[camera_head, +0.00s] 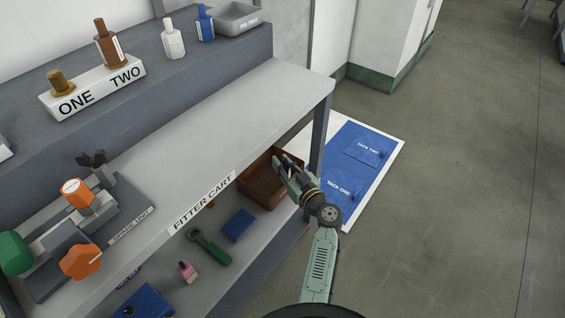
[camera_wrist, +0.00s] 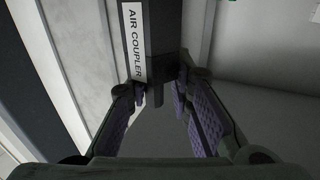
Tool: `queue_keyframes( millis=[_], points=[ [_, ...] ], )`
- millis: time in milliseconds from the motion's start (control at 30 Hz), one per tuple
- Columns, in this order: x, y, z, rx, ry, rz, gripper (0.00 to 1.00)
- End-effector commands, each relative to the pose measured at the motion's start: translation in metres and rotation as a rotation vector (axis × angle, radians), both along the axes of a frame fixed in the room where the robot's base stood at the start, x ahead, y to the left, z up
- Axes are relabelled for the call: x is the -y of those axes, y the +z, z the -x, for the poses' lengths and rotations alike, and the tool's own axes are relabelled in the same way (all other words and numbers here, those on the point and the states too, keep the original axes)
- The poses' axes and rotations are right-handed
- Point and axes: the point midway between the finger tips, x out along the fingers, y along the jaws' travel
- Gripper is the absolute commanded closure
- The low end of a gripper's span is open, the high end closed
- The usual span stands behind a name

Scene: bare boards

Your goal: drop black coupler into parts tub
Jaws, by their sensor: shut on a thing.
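My gripper (camera_head: 286,172) is at the right end of the lower shelf, below the bench top, in the head view. It shows at close range in the wrist view (camera_wrist: 161,92), with its purple-padded fingers shut on the black coupler (camera_wrist: 165,35). The coupler is a dark block with a white label reading "AIR COUPLER". It extends beyond the fingertips; in the head view it is mostly hidden by the fingers. A brown open tub (camera_head: 256,187), with no readable label, stands beside and partly behind the gripper. Whether the coupler is over its opening is unclear.
The bench top (camera_head: 215,135) marked "FITTER CART" overhangs the lower shelf, and its dark leg (camera_head: 320,128) stands close behind the gripper. A blue box (camera_head: 239,225) and a green-handled tool (camera_head: 212,247) lie on the shelf. A blue floor panel (camera_head: 352,160) is at right.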

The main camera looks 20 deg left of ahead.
Motion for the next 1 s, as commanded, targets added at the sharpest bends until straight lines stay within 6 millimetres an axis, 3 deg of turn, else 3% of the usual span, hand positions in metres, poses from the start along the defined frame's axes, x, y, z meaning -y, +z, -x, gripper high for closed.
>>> queue_keyframes(
  millis=[200, 233, 500, 933, 1000],
  points=[
    [-0.0001, -0.0042, -0.0002, 0.001, 0.0, 0.0, 1.0],
    [0.0, -0.0032, -0.0001, 0.001, 0.0, 0.0, 0.79],
    [0.0, -0.0029, -0.0001, 0.0, 0.0, 0.0, 0.61],
    [-0.0003, 0.0035, -0.0002, -0.001, 0.0, 0.0, 0.6],
    [0.0087, -0.0025, 0.0064, -0.001, -0.002, 0.001, 0.6]
  ],
)
